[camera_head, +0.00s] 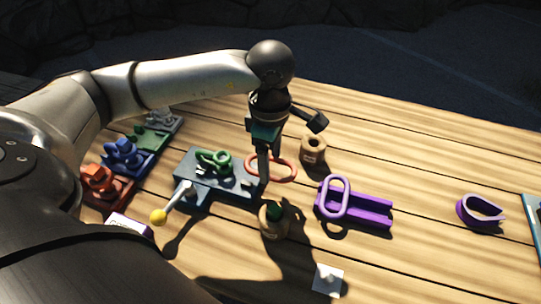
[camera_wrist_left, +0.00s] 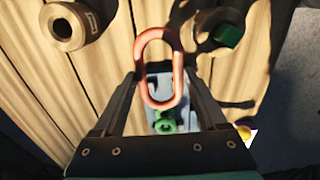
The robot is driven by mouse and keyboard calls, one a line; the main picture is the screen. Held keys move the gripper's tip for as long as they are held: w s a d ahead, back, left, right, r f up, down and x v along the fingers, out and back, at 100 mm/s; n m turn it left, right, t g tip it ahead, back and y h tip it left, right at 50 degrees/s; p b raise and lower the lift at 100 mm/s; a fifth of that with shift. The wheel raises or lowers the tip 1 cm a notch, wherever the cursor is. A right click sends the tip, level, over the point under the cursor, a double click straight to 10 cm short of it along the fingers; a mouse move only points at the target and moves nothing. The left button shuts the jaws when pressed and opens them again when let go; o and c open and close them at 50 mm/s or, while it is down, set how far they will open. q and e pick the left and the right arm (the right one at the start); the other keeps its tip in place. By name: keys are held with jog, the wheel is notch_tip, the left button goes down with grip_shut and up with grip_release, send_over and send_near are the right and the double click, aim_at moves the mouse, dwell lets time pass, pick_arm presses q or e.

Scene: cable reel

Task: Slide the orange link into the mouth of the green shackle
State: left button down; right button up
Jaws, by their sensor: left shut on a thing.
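The orange link (camera_head: 295,173) is a long oval ring held above the table by my left gripper (camera_head: 263,178). In the left wrist view the link (camera_wrist_left: 178,72) stands between the two fingers, its long sides against them. The green shackle (camera_head: 222,158) lies on a blue-grey plate (camera_head: 242,193), to the left of the link in the head view. The gripper partly hides the plate's right side. My right gripper is not in view.
A yellow-knobbed lever (camera_head: 159,216) sticks out from the plate's front. A tan spool (camera_head: 313,150) and a green-topped one (camera_head: 273,220) stand nearby. A purple holder (camera_head: 370,212) with a purple link lies right. Coloured blocks (camera_head: 122,152) stand left.

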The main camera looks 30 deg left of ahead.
pick_arm(q)
jog(key=shift+f+b, duration=1)
jog(key=shift+f, duration=0.65)
jog(key=shift+a+f, duration=0.1)
jog(key=shift+s+a+b, duration=0.3)
jog(key=shift+a+b, duration=0.05)
jog(key=shift+a, duration=0.95)
jog(key=shift+s+a+b, duration=0.3)
jog(key=shift+a+b, duration=0.05)
jog(key=shift+a, duration=0.95)
jog(key=shift+s+a+b, duration=0.3)
jog(key=shift+a+b, duration=0.05)
jog(key=shift+a, duration=0.95)
jog(key=shift+b, duration=0.3)
grip_release()
jog(key=shift+f, duration=0.1)
